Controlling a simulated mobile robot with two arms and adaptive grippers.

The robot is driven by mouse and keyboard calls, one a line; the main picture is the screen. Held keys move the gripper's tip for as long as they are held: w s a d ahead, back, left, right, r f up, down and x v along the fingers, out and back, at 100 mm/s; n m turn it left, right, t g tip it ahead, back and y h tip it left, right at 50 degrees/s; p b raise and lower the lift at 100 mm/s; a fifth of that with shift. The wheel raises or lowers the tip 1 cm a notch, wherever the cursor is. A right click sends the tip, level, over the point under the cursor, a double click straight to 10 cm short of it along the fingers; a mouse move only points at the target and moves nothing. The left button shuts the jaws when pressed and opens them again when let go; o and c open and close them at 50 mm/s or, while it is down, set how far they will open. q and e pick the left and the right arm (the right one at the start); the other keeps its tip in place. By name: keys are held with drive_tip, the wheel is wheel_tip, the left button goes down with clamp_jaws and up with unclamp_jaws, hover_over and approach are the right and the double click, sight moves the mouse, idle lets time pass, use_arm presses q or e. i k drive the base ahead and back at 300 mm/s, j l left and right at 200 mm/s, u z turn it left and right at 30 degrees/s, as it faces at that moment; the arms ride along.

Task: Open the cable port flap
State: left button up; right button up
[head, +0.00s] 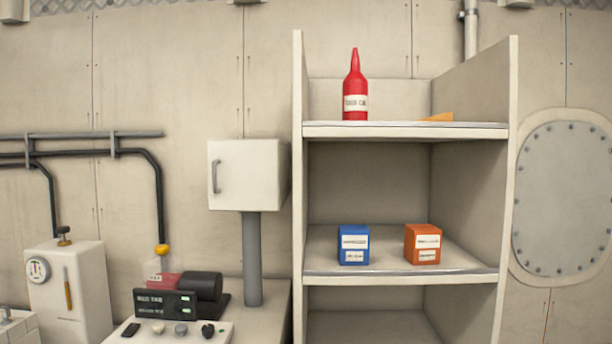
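I cannot tell for certain which thing in the head view is the cable port flap. A white box (240,175) on a grey post (252,260) has a closed front door with a grey handle (215,177) at its left side. A grey oval plate (562,198) ringed by bolts lies flat against the wall at the right and looks closed. Neither of my grippers shows in the head view.
An open shelf unit (303,200) holds a red bottle (355,92), a blue box (354,245) and an orange box (422,244). A black device (165,303) and a white tank (68,290) stand at lower left. Dark pipes (90,153) run along the left wall.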

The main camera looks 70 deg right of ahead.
sight(243, 175)
drive_tip(key=z, duration=1.9)
